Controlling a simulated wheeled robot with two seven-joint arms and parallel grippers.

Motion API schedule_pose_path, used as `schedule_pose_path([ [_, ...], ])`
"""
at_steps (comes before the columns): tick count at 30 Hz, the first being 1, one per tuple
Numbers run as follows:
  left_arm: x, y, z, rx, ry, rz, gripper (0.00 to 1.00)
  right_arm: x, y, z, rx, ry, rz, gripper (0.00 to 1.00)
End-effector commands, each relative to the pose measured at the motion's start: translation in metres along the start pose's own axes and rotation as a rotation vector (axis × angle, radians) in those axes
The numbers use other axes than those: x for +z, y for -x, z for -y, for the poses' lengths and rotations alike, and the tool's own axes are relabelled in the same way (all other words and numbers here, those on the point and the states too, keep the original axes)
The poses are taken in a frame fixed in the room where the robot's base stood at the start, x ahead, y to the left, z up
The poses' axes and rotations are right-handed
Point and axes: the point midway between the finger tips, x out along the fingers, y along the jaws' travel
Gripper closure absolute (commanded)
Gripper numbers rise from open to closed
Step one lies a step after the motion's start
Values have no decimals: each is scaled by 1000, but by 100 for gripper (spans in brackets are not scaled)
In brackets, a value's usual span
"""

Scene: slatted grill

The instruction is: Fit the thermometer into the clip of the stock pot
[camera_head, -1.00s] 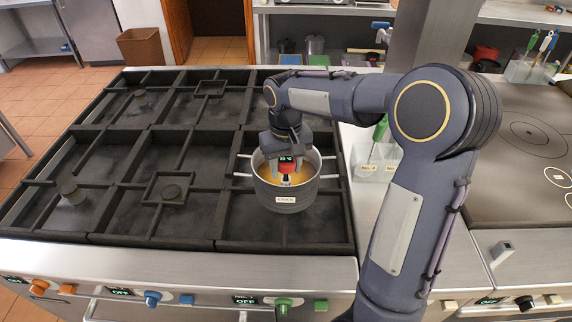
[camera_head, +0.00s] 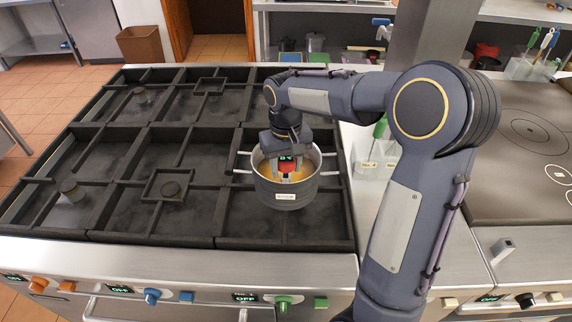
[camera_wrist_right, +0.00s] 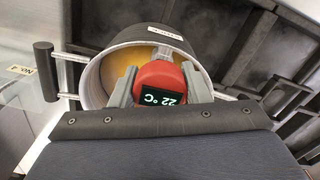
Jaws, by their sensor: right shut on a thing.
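The stock pot (camera_head: 285,191) is a grey pot with side handles and a white label, standing on the right front part of the slatted grill. It holds orange-yellow liquid. My right gripper (camera_head: 286,172) is over the pot's mouth, shut on the red thermometer (camera_head: 286,164). In the right wrist view the thermometer (camera_wrist_right: 160,88) shows a display reading 22 °C between the two grey fingers. The pot's rim (camera_wrist_right: 85,90) is close around it there. The thermometer's lower part is hidden, and I cannot tell whether it sits in the clip. My left gripper is out of view.
The slatted grill (camera_head: 145,128) is bare left of the pot. A clear holder with a green-handled tool (camera_head: 375,160) stands on the steel counter to the right. Knobs, including a green one (camera_head: 284,304), line the front edge.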

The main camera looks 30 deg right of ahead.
Motion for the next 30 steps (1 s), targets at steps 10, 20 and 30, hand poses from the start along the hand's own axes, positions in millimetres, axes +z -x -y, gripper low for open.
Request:
schedule_pose_path([
  [10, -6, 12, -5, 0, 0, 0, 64, 0, 17, 0, 0, 0, -1, 81],
  [20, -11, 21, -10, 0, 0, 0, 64, 0, 30, 0, 0, 0, 0, 81],
  [30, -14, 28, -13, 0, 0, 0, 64, 0, 43, 0, 0, 0, -1, 81],
])
